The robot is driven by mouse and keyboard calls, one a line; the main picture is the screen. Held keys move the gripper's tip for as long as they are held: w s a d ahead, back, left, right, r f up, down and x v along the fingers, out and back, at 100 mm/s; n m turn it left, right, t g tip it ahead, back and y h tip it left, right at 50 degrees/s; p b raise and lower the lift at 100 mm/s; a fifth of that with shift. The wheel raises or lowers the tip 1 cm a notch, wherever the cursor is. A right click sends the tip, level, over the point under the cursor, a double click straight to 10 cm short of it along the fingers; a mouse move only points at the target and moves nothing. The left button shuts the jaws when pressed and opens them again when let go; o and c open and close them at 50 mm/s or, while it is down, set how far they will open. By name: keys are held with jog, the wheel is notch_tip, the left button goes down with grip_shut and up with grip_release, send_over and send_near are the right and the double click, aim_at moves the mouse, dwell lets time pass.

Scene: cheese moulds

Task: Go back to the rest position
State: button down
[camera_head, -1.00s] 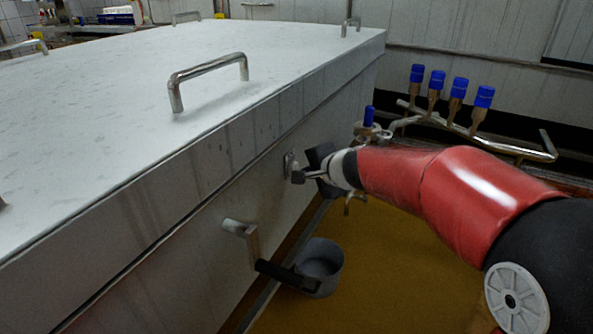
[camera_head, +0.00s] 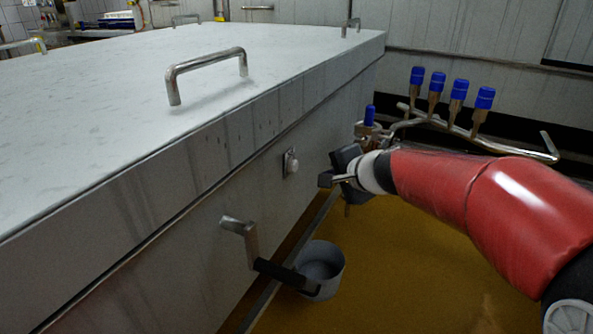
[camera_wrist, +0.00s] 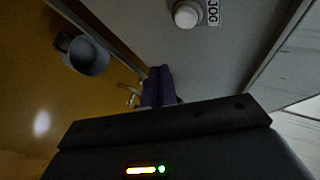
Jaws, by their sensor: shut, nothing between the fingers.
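My gripper (camera_head: 328,180) is at the end of my red arm, to the right of the steel vat's side wall. It is shut and empty, a short way off a round metal knob (camera_head: 291,163) on that wall. In the wrist view the dark fingers (camera_wrist: 158,88) point at the scene below. The same knob (camera_wrist: 187,14) shows near the top there, beside a label whose text is partly cut off.
The large vat (camera_head: 110,100) with lid handles fills the left. Blue-handled valves (camera_head: 457,90) on a pipe stand behind my arm. The yellow floor is open in front.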

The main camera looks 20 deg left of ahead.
dwell(0.4)
jog(key=s+d+r+n+h+p, duration=0.1)
jog(key=s+d+r+n, duration=0.1)
jog(key=s+d, duration=0.5)
jog(key=s+d+r+n+h+p, duration=0.2)
jog(key=s+d+r, duration=0.15)
jog(key=d, duration=0.55)
jog(key=s+d+f+n+g+h+p, duration=0.1)
jog(key=s+d+f+h, duration=0.1)
jog(key=s+d, duration=0.6)
jog(key=s+d+f+n+h+p, duration=0.1)
jog(key=s+d+f+h, duration=0.2)
jog(key=s+d, duration=0.5)
jog(key=shift+s+g+h, duration=0.35)
jog(key=shift+g+h, duration=0.05)
jog(key=shift+h, duration=0.1)
